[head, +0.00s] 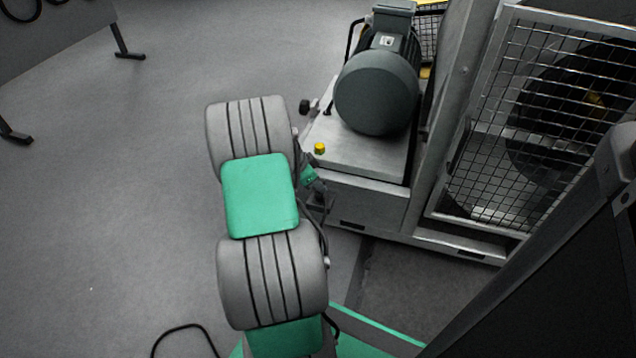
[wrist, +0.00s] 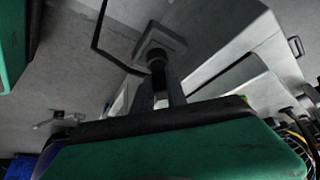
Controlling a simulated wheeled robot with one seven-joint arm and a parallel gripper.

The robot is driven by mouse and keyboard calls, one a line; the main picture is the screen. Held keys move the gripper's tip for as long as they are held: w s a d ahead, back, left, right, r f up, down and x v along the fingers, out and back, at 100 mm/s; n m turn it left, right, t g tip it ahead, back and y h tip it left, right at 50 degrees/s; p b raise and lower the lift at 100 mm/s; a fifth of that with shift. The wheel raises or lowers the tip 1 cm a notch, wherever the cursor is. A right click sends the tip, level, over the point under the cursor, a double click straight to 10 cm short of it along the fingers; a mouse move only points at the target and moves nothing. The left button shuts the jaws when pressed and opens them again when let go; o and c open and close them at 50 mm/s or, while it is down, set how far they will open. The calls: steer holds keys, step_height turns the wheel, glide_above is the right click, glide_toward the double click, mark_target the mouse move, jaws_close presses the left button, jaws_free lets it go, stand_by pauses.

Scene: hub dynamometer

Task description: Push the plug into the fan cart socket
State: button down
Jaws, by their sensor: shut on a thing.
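The fan cart (head: 370,200) stands right of my grey and green arm in the head view. My gripper (head: 318,190) is at the cart's lower left corner, small and partly hidden by my arm. In the wrist view my gripper (wrist: 160,97) is shut on the black plug (wrist: 156,64). The plug's front end meets the square grey socket (wrist: 165,38) in this view. The fingers and the plug cover part of the socket face. How deep the plug sits cannot be told.
A dark motor (head: 377,92) and a yellow button (head: 320,148) are on the cart's top. A mesh guard (head: 500,150) encloses a fan at right. A thin black cable (wrist: 98,38) bends beside the plug. Open grey floor (head: 110,200) lies left.

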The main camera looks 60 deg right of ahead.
steer(key=c, duration=1.3)
jaws_free()
steer(key=shift+f, duration=0.1)
steer(key=shift+o, duration=0.2)
steer(key=w+a+r+n+t+p, duration=0.2)
steer(key=w+a+r+n+p, duration=0.25)
steer(key=a+r+p, duration=0.6)
steer(key=w+a+r+n+t+y+p, duration=0.1)
steer(key=w+a+r+n+p, duration=0.5)
steer(key=r, duration=0.8)
steer(key=w+a+r+n+t+p, duration=0.2)
steer(key=w+a+r+p, duration=0.2)
steer(key=a+r+p, duration=0.65)
steer(key=s+a+r+n+y+p, duration=0.1)
steer(key=s+a+r+n+p, duration=0.1)
steer(key=a+r+n+p, duration=0.4)
steer(key=s+a+r+n+t+y+p, duration=0.1)
steer(key=a+r+n+p, duration=0.5)
steer(key=a+r, duration=0.9)
steer(key=shift+s+a+r+n+t+y, duration=0.25)
steer(key=shift+s+n+y, duration=0.2)
steer(key=shift+s+y, duration=0.55)
